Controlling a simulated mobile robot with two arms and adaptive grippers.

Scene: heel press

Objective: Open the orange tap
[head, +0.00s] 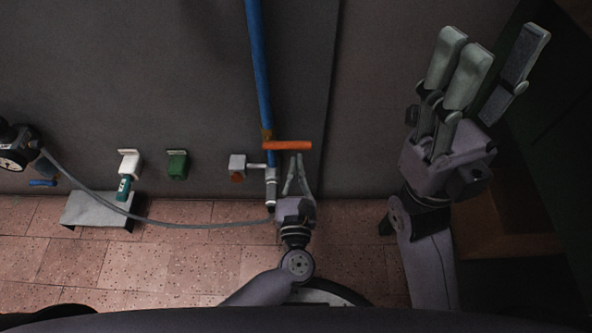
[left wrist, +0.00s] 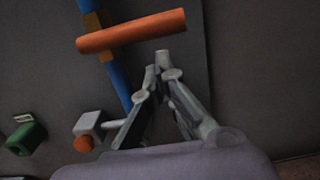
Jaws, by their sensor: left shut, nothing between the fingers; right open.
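The orange tap handle (head: 287,145) is a bar lying crosswise on the blue vertical pipe (head: 259,70). It also shows in the left wrist view (left wrist: 132,31), sloping slightly up to the right. My left gripper (head: 296,158) is just below the right part of the bar in the head view, its fingertips close together and empty. In the left wrist view my left gripper (left wrist: 157,68) has its tips below the bar, with a small gap in the picture; contact cannot be told. My right gripper (head: 490,65) is raised at the right, fingers spread, empty and far from the tap.
A grey box with an orange-brown knob (head: 238,167) joins the pipe from the left. A grey hose (head: 180,226) runs left from the pipe's lower end. A white holder (head: 129,164), a green box (head: 177,165) and a grey ledge (head: 97,211) are further left. Tiled floor lies below.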

